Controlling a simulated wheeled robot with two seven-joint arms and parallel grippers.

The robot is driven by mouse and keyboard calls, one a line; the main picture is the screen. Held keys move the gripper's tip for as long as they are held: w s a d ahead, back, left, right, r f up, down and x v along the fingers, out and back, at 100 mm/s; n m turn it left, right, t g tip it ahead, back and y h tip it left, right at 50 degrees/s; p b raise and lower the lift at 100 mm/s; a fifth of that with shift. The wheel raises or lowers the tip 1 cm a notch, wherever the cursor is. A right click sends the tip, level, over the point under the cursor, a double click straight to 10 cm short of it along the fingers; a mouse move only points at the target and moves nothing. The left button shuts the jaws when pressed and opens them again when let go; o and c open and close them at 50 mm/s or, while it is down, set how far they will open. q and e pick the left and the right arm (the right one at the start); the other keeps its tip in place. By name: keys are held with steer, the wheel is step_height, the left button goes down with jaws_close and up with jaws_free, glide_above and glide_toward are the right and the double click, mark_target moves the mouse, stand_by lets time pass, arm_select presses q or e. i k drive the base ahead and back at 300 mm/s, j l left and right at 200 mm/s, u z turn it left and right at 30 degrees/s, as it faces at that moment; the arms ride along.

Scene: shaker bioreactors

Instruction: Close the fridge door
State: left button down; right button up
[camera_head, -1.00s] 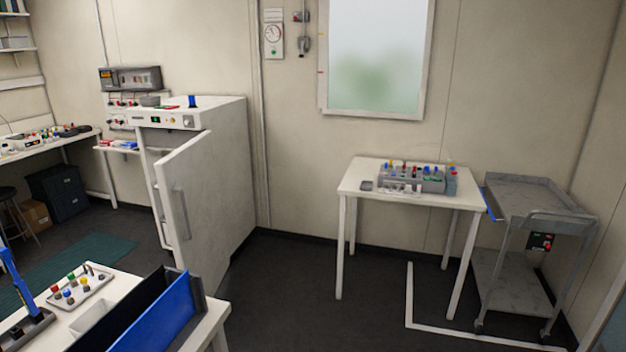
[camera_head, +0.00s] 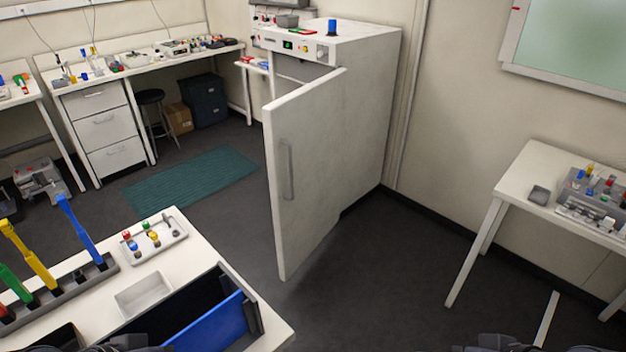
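The white fridge (camera_head: 368,110) stands against the back wall, a little right of the middle of the view. Its door (camera_head: 312,205) is swung open toward me, with a grey vertical handle (camera_head: 287,170) on its face. The fridge's inside is hidden behind the door. Dark parts of my arms show at the bottom edge, one left of the middle and one to the right. Both are far from the door and the handle. No gripper fingertips can be made out.
A near white table (camera_head: 205,250) at lower left holds a blue-and-black bin (camera_head: 215,325), a white tray (camera_head: 143,293) and a rack of coloured tools (camera_head: 60,300). Another white table (camera_head: 520,190) stands at right. Dark floor (camera_head: 400,265) is clear between them. A green mat (camera_head: 190,181) lies left of the door.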

mark_target(304, 128)
steer(key=i+l, duration=0.1)
steer(key=l, duration=0.55)
steer(key=i+l+u, duration=0.1)
steer(key=l, duration=0.5)
steer(key=i+l+u, duration=0.25)
steer(key=i+l, duration=0.6)
steer(key=i, duration=0.2)
steer(key=i+u, duration=0.1)
steer(key=i, duration=0.7)
